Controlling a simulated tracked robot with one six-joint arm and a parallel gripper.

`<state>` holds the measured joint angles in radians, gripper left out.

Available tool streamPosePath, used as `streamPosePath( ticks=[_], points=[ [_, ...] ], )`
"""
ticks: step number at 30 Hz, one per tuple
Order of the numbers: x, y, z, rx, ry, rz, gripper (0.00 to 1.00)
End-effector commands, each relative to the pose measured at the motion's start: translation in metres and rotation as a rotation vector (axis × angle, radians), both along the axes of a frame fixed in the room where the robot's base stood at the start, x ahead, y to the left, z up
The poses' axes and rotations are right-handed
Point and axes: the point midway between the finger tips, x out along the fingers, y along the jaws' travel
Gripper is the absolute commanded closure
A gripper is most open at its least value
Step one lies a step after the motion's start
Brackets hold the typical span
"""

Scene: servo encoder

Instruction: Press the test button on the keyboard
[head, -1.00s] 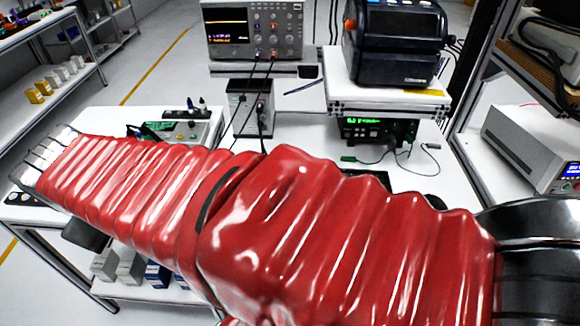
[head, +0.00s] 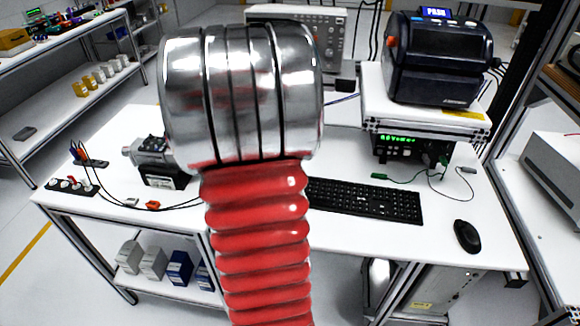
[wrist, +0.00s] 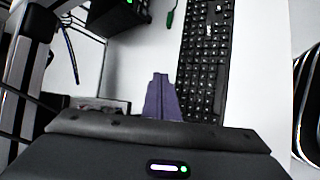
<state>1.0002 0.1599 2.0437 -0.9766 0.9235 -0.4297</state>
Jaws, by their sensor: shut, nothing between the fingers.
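The black keyboard (head: 365,201) lies on the white table, right of my red arm in the head view, which hides its left end. In the wrist view the keyboard (wrist: 207,60) runs upright in the picture, right of my fingers. My gripper (wrist: 162,78) shows as dark purple fingers, shut and empty, pointing over the white table beside the keyboard's left edge. I cannot tell its height above the table. In the head view my gripper is hidden behind my arm. No key can be made out as the test button.
A mouse (head: 467,236) lies right of the keyboard. A green-display instrument (head: 398,143) sits beneath a shelf with a dark printer-like device (head: 440,58). A motor on a stand (head: 160,160) and red-tipped leads are at left.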

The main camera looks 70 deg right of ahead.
Motion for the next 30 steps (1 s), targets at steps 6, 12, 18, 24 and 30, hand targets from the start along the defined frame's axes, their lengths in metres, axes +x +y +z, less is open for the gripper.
streamPosePath(
  ticks=[6,12,18,24,30],
  points=[
    [-0.024,-0.020,-0.007,0.009,0.055,-0.007,1.00],
    [-0.023,-0.020,-0.007,0.008,0.055,-0.006,1.00],
    [-0.023,-0.019,-0.009,0.009,0.054,-0.006,1.00],
    [-0.023,-0.019,-0.022,0.010,0.056,-0.006,1.00],
    [-0.023,-0.019,-0.042,0.011,0.056,-0.006,1.00]
  ],
)
